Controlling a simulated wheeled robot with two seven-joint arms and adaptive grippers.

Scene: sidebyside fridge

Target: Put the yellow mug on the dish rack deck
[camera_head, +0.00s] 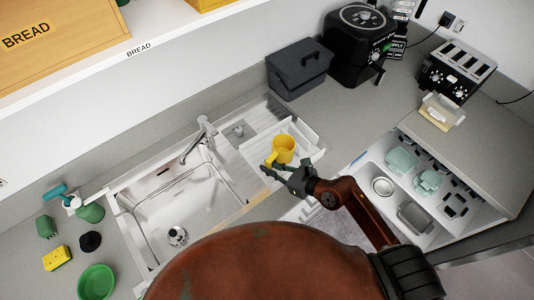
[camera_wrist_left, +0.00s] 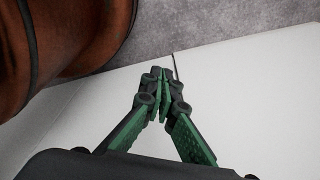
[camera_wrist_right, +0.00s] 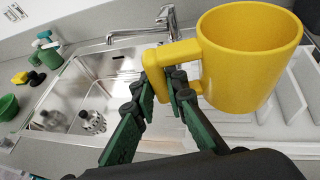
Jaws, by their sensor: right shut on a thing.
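The yellow mug (camera_head: 283,148) is upright over the white dish rack deck (camera_head: 308,133) to the right of the sink. My right gripper (camera_head: 270,170) is shut on the mug's handle; in the right wrist view the mug (camera_wrist_right: 247,60) fills the upper right and the gripper (camera_wrist_right: 168,88) pinches the lower handle. I cannot tell whether the mug's base touches the deck (camera_wrist_right: 285,132). My left gripper (camera_wrist_left: 160,80) is seen only in the left wrist view, its fingertips together with nothing between them.
The steel sink (camera_head: 180,205) lies left of the deck, with a faucet (camera_head: 207,128) behind. A dark bin (camera_head: 299,68) stands behind the deck. An open drawer (camera_head: 440,228) with dishes is at the right. A green bowl (camera_head: 96,282) and yellow sponge (camera_head: 57,258) are far left.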

